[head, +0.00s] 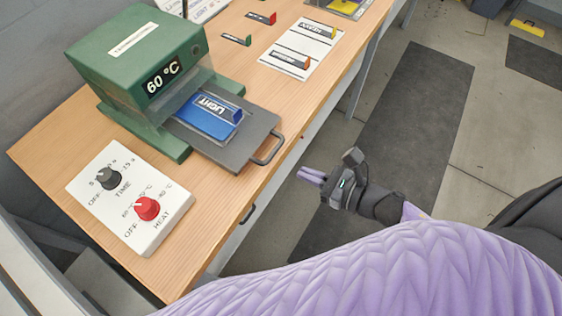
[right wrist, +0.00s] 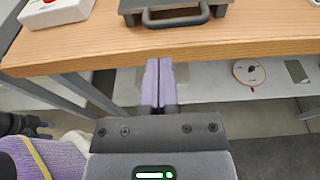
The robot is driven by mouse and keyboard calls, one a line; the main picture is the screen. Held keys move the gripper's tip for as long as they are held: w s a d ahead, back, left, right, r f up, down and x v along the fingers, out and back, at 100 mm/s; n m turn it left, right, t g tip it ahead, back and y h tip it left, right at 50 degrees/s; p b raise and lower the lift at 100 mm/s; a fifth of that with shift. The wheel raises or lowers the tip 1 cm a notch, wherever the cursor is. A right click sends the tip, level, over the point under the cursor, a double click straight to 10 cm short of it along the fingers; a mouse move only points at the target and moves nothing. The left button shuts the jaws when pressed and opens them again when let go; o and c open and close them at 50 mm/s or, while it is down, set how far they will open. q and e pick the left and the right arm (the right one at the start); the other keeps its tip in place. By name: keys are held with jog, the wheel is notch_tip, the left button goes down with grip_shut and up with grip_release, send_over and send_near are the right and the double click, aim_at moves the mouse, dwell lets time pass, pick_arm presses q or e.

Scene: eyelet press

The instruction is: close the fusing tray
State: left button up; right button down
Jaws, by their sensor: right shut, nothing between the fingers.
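The fusing tray (head: 240,152) is a dark grey slab with a loop handle (head: 268,150), pulled out of the green press (head: 140,60) toward the table's front edge. A blue block labelled LIGHT (head: 209,115) lies on the tray, near the press opening. My right gripper (head: 312,176) is shut and empty, off the table's front edge, to the right of and below the handle. In the right wrist view the gripper's fingers (right wrist: 158,85) are together below the table edge, and the tray handle (right wrist: 176,17) shows above them.
A white control box (head: 130,200) with a black TIME knob and a red HEAT knob stands on the wooden table (head: 60,150), left of the tray. A white card (head: 305,45) with small coloured pieces lies at the back right. The floor right of the table is open.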

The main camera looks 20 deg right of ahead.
aim_at(232, 136)
jog(key=x, duration=0.6)
pick_arm(q)
jog(key=shift+a, duration=0.55)
pick_arm(e)
jog(key=shift+w+a+f, duration=0.1)
jog(key=shift+w+a, duration=0.1)
pick_arm(q)
jog(key=shift+s+d, duration=0.1)
pick_arm(e)
jog(key=b+x, duration=0.1)
jog(key=x, duration=0.2)
jog(key=r+b+x, duration=0.1)
jog(key=x, duration=0.3)
jog(key=r+b+x, duration=0.1)
jog(key=x, duration=0.3)
jog(key=shift+w+a, duration=0.2)
jog(key=shift+w, duration=0.2)
jog(key=shift+w+a+r, duration=0.15)
jog(key=shift+r, duration=0.1)
pick_arm(q)
jog(key=f, duration=0.3)
jog(key=shift+s+d+f, duration=0.15)
jog(key=shift+s+d, duration=0.1)
jog(key=shift+d, duration=0.1)
jog(key=shift+a, duration=0.15)
